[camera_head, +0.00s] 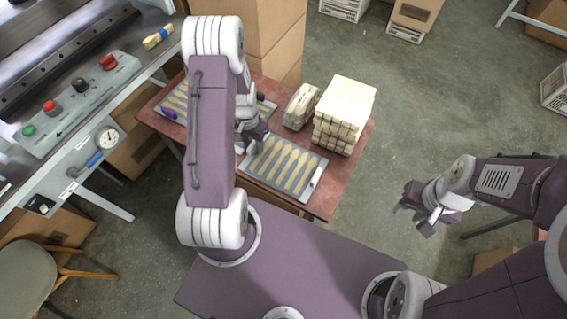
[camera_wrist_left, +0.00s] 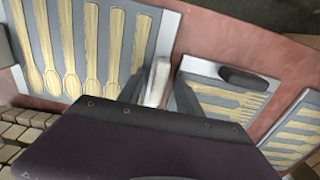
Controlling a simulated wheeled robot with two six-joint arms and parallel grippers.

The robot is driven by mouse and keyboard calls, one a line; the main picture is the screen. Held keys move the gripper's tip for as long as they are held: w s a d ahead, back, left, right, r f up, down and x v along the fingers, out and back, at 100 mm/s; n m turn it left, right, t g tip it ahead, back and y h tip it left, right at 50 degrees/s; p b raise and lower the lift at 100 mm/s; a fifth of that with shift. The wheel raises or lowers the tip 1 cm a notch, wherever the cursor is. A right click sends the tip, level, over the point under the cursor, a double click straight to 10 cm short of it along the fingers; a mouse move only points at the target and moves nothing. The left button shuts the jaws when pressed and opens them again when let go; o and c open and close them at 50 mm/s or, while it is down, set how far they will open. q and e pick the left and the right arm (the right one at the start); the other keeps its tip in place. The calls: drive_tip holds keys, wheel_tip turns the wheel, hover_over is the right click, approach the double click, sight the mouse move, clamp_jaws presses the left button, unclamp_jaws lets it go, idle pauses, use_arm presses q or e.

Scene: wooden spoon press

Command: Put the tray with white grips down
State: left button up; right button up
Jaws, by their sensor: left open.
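The tray with white grips (camera_head: 301,190) lies flat on the red table (camera_head: 325,205), near its front right edge, with a row of wooden spoons in it. In the left wrist view, the tray (camera_wrist_left: 107,40) is at the upper left, and its near white grip (camera_wrist_left: 157,82) sits between my left fingers. My left gripper (camera_head: 252,141) is open at the tray's left end, around the grip; I cannot tell whether a finger touches it. My right gripper (camera_head: 416,217) looks open and empty, away from the table at the right. My left arm hides part of the table.
A tray with a purple grip (camera_head: 169,113) lies at the table's left. A dark-gripped tray (camera_wrist_left: 245,78) lies beside the white-gripped one. A spoon bundle (camera_head: 300,106) and a stack of wooden blanks (camera_head: 343,112) stand behind. The press (camera_head: 75,95) is at left.

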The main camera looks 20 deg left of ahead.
use_arm(q)
drive_tip(key=shift+d+r, duration=0.1)
clamp_jaws()
idle(1.2)
